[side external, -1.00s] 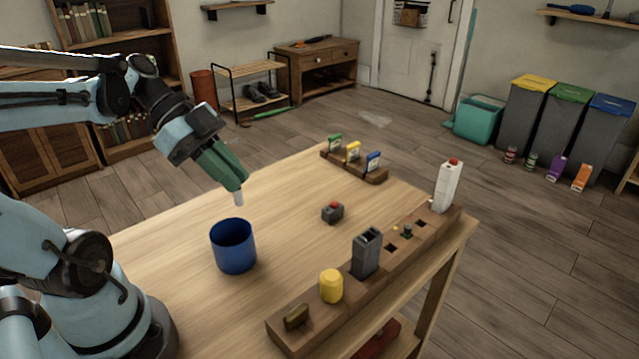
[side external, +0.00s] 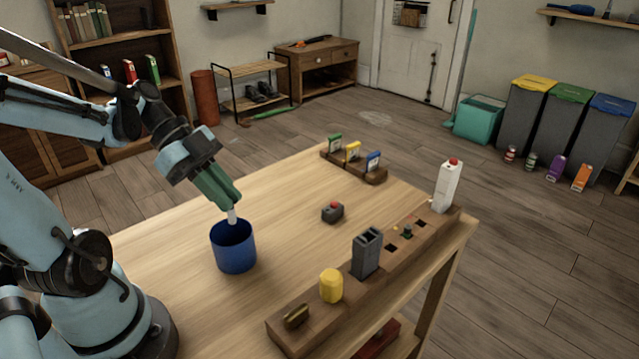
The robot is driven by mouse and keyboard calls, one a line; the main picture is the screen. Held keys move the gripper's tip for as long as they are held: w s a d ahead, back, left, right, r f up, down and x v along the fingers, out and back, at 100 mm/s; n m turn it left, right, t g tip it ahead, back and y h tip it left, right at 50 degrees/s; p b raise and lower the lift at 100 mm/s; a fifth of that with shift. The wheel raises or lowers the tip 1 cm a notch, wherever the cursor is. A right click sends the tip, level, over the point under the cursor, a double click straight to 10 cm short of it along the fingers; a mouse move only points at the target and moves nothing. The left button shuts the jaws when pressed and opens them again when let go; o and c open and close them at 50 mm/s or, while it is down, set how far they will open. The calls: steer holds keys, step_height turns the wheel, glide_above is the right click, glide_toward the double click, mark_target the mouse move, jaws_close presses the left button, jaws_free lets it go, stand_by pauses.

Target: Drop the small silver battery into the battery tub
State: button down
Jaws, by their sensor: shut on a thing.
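The battery tub is a round blue open-topped tub (side external: 233,252) on the left part of the wooden table. My gripper (side external: 230,204) has green fingers and points down over the tub. It is shut on the small silver battery (side external: 232,216), which hangs from the fingertips at the tub's mouth, over its opening. I cannot tell whether the battery's lower tip is inside the rim. The tub's floor is hidden.
A wooden rack (side external: 310,318) along the table's front edge holds a yellow cylinder (side external: 331,286), a grey holder (side external: 366,252) and a white bottle (side external: 446,186). Colored tags stand in a block (side external: 372,173) behind.

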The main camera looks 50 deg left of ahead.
steer(key=c, duration=1.1)
jaws_free()
steer(key=shift+a, duration=0.1)
steer(key=v, duration=1.2)
steer(key=shift+r, duration=0.1)
steer(key=w+d+f+n+t+y, duration=0.1)
steer(key=w+d+f+n+y, duration=0.1)
steer(key=w+d+f+n, duration=0.1)
steer(key=w+d+f+n+t+y, duration=0.1)
steer(key=w+d+f+n+y, duration=0.1)
steer(key=d+n, duration=0.3)
steer(key=w+d+f+n+t+y, duration=0.1)
steer(key=w+d+f+n+y, duration=0.2)
steer(key=w+d+n+y, duration=0.1)
steer(key=shift+w+d+f+n+t, duration=0.1)
steer(key=shift+d+f+n+t, duration=0.3)
steer(key=shift+n, duration=0.4)
